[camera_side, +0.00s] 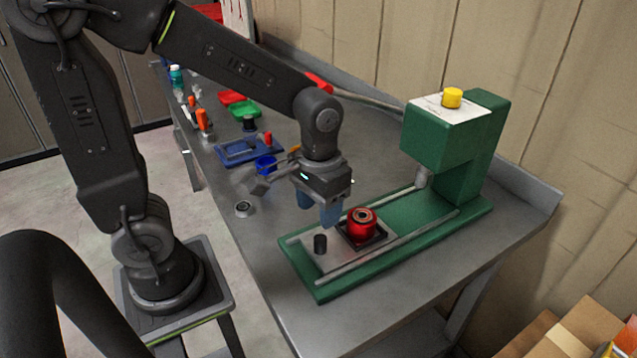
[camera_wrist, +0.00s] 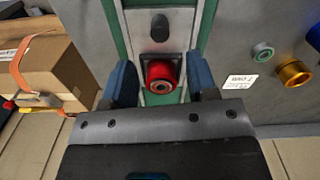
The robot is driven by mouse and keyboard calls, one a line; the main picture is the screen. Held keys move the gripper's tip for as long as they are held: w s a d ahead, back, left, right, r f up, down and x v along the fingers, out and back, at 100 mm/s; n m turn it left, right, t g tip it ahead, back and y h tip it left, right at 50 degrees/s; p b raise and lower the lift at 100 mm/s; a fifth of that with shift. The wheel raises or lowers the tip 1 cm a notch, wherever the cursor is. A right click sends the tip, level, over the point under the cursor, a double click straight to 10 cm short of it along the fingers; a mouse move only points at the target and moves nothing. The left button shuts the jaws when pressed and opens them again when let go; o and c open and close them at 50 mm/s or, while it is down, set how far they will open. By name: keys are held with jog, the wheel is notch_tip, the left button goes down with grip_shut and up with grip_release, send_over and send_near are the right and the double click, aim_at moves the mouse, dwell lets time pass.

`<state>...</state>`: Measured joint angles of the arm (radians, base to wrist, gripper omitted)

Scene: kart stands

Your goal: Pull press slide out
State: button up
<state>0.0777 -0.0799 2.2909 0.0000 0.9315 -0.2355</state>
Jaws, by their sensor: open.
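The green press (camera_side: 478,125) stands at the right of the bench, with a yellow button (camera_side: 452,98) on top. Its grey slide plate (camera_side: 305,256) sits at the front end of the green base, clear of the press head. A short black knob (camera_side: 320,243) stands on the plate; it also shows in the wrist view (camera_wrist: 160,28). A red cylindrical part (camera_side: 362,225) sits upright in a dark square nest behind the knob. My gripper (camera_side: 319,214) is open and empty above the slide area. In the wrist view its blue fingers (camera_wrist: 160,86) appear either side of the red part (camera_wrist: 161,72).
A grey ring (camera_side: 243,208) lies on the bench at left. A blue cup (camera_side: 265,165), a blue fixture (camera_side: 248,151), and red and green trays (camera_side: 245,108) are farther back. The wrist view shows a gold ring (camera_wrist: 294,73) and cardboard box (camera_wrist: 55,72).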

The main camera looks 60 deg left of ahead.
notch_tip(320, 180, up, 5)
jog(key=shift+r, duration=0.15)
dwell(0.3)
jog(key=s+a+r+m+t, duration=0.1)
jog(key=s+a+r+t, duration=0.1)
jog(key=s+t, duration=0.3)
jog(key=shift+s+r+m+t, duration=0.3)
jog(key=shift+s+r+m, duration=0.1)
jog(key=shift+s+r, duration=0.5)
